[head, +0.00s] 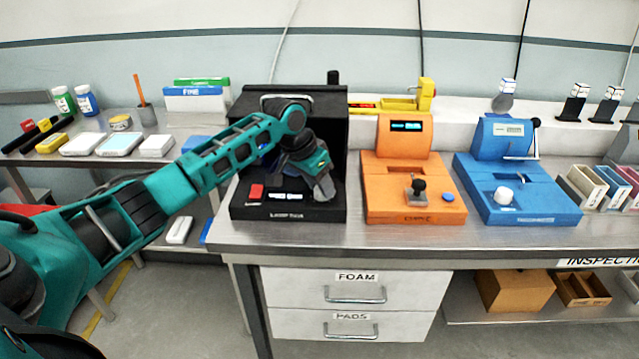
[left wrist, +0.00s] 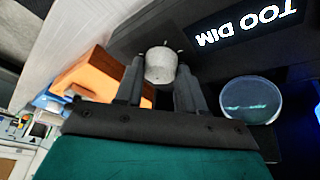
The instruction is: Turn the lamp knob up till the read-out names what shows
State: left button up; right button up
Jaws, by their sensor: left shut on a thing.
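The black lamp station (head: 244,120) stands at the left end of the steel bench. In the left wrist view its read-out (left wrist: 248,24) shows "TOO DIM" upside down. The pale grey lamp knob (left wrist: 160,64) sits below and left of that read-out. My left gripper (left wrist: 157,82) is shut on the knob, one dark finger on each side. A round window (left wrist: 250,100) beside the right finger glows faint blue, with a blurred pale shape inside. In the head view my left gripper (head: 322,186) is over the station's right side and hides the knob. My right gripper is in neither view.
A red block or button (head: 256,191) is on the station's front left. The orange station (head: 385,170) stands close to the right, with the blue station (head: 540,195) beyond it. Pale boxes (head: 120,144) lie on the left side table. Drawers (head: 355,287) are below the bench.

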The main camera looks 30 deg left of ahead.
pick_arm(q)
jog(key=o, duration=1)
jog(key=shift+o, duration=0.2)
jog(key=shift+r, duration=0.1)
jog(key=v, duration=1.2)
jog(key=shift+s+r, duration=0.2)
jog(key=shift+r, duration=0.15)
jog(key=shift+f, duration=0.1)
